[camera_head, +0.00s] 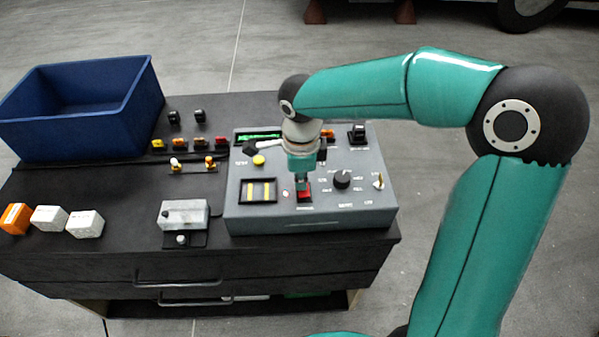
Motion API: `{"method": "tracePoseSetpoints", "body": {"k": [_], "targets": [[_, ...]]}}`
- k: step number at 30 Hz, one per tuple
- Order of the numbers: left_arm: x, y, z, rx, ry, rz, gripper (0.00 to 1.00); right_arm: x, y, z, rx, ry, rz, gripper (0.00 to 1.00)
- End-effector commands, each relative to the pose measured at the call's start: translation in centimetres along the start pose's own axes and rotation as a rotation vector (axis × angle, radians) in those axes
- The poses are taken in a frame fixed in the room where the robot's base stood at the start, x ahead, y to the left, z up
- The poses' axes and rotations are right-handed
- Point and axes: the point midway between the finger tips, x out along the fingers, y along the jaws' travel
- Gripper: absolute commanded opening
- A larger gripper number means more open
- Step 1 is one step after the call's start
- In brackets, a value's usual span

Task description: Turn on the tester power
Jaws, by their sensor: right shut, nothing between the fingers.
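The tester (310,212) is a grey box on the right side of the black bench top. On its panel are a red power switch (305,197), a black knob (342,179), a small toggle (378,181), a yellow button (259,160) and a window with yellow bars (258,190). A green display at the back is partly hidden by my arm. My right gripper (303,185) is shut and empty, pointing down at the red switch. Its tip is at or just above the switch; I cannot tell whether it touches. My left gripper is out of view.
A blue bin (82,110) stands at the back left. White blocks (85,224) and an orange one (15,218) lie at the front left. A small grey fixture (184,214) is left of the tester. Several coloured connectors (190,143) sit behind it. Drawers with handles are below.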

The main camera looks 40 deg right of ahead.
Motion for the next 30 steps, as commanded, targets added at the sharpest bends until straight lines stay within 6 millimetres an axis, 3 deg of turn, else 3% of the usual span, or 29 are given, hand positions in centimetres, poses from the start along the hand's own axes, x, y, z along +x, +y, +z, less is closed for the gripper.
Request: {"method": "tracePoseSetpoints", "body": {"k": [5, 10, 21, 30], "targets": [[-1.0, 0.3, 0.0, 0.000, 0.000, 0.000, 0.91, -1.4, -0.3, 0.0, 0.000, -0.001, -0.002, 0.00], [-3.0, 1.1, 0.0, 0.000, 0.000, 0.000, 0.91, -4.5, -0.9, 0.0, 0.002, -0.002, -0.001, 0.00], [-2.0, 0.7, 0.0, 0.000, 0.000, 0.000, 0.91, -11.2, -2.5, 0.0, 0.001, -0.003, -0.004, 0.00], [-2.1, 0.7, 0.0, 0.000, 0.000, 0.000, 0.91, -13.5, -3.0, -0.1, 0.000, 0.000, 0.000, 0.00]]}}
